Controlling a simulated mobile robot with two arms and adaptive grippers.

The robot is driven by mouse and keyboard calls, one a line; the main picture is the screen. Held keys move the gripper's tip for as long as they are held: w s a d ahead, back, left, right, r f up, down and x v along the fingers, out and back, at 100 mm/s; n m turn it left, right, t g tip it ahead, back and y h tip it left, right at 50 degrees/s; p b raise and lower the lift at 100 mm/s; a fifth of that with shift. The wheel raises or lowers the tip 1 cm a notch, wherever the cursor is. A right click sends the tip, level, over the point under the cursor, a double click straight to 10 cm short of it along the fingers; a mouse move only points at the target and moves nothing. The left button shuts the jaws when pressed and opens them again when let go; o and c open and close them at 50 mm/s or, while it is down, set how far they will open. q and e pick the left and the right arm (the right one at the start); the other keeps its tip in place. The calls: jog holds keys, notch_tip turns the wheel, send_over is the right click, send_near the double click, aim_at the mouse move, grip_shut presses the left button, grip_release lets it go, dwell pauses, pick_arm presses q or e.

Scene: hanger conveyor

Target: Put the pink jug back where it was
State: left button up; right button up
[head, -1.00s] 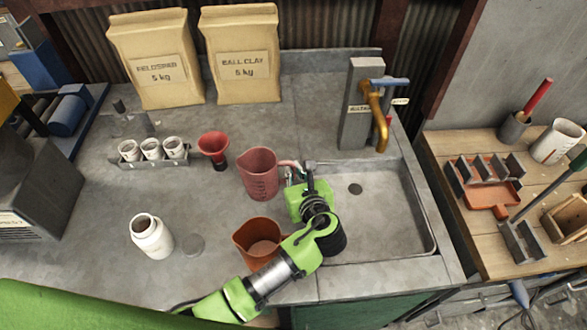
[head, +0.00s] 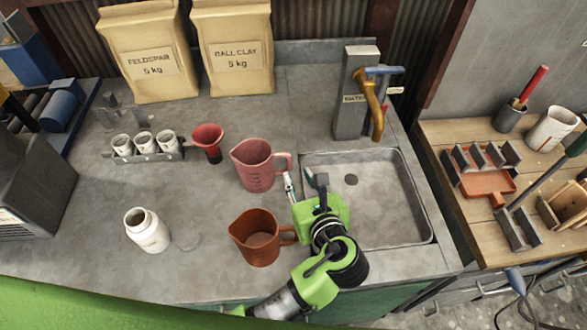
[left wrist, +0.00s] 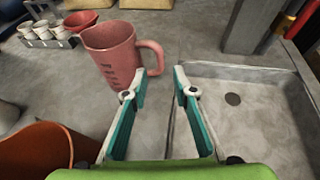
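The pink jug (head: 257,167) stands upright on the grey counter, left of the sink, with its handle toward the right. It also shows in the left wrist view (left wrist: 112,55), with its handle just beyond the fingertips. My left gripper (head: 304,178) is open and empty, right of the jug near the sink's left rim. In the left wrist view the two teal fingers (left wrist: 160,88) are spread with only bare counter between them. The fingers look apart from the handle. My right gripper is not in view.
A brown-orange jug (head: 259,240) stands in front of the pink jug. A red funnel (head: 207,138) and a rack of white cups (head: 147,155) are to the left. A white bottle (head: 147,231) stands front left. The sink (head: 380,225) is empty.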

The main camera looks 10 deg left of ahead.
pick_arm(q)
jog(key=shift+v, duration=1.25)
jog(key=shift+w, duration=0.1)
